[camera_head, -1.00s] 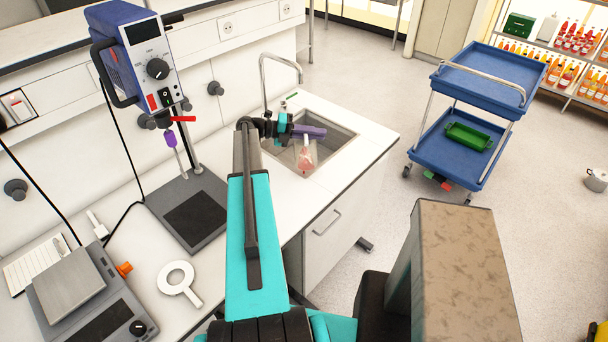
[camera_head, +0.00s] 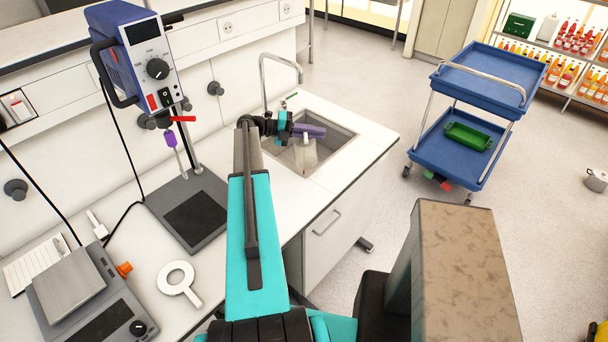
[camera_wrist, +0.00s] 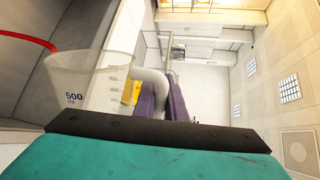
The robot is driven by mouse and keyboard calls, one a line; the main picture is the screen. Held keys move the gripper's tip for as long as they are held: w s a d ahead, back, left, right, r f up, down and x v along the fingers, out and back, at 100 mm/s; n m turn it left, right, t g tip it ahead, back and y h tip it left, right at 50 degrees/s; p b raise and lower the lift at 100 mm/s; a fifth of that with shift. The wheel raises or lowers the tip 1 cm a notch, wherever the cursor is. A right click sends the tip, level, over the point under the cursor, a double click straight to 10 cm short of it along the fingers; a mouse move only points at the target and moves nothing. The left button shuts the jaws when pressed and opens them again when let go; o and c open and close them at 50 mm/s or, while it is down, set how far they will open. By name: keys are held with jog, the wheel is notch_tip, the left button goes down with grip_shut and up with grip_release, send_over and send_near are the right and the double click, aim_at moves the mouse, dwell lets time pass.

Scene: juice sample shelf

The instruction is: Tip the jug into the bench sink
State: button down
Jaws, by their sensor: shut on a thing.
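The clear jug (camera_head: 304,158) hangs over the bench sink (camera_head: 339,146) in the head view. My gripper (camera_head: 309,132) has purple fingers and is shut on the jug's white handle (camera_wrist: 150,88). The fingers also show in the wrist view (camera_wrist: 166,101). A red curved streak runs near the rim there; I cannot tell what it is.
A curved metal tap (camera_head: 264,72) stands behind the sink. A stirrer stand (camera_head: 190,205), a scale (camera_head: 68,283) and a white ring (camera_head: 178,278) are on the bench at left. A blue cart (camera_head: 462,155) stands right of the bench, with clear floor between.

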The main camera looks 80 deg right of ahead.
jog(key=shift+s+a+r+m+h, duration=0.15)
jog(key=shift+a+m, duration=0.2)
jog(key=shift+a, duration=0.2)
jog(key=shift+s+a+r+m+h, duration=0.15)
jog(key=shift+a+m, duration=0.15)
jog(key=shift+a, duration=0.25)
jog(key=shift+s+a+r+m, duration=0.15)
jog(key=shift+a+m, duration=0.2)
jog(key=shift+a, duration=0.2)
jog(key=shift+a, duration=0.1)
jog(key=shift+s+a, duration=0.2)
jog(key=shift+a, duration=0.2)
jog(key=shift+s+a+r+m+h, duration=0.1)
jog(key=shift+a+m+h, duration=0.05)
jog(key=shift+a+m, duration=0.3)
jog(key=shift+s+a+r+m+h, duration=0.15)
jog(key=shift+a+m, duration=0.15)
jog(key=shift+m, duration=0.15)
jog(key=shift+a+r+m, duration=0.25)
jog(key=shift+a+m, duration=0.05)
jog(key=shift+m, duration=0.1)
jog(key=shift+a+r+b, duration=0.1)
jog(key=shift+b, duration=0.65)
jog(key=shift+s+m+h, duration=0.1)
jog(key=shift+m+h, duration=0.2)
jog(key=shift+a+r+b, duration=0.15)
jog(key=shift+b, duration=0.8)
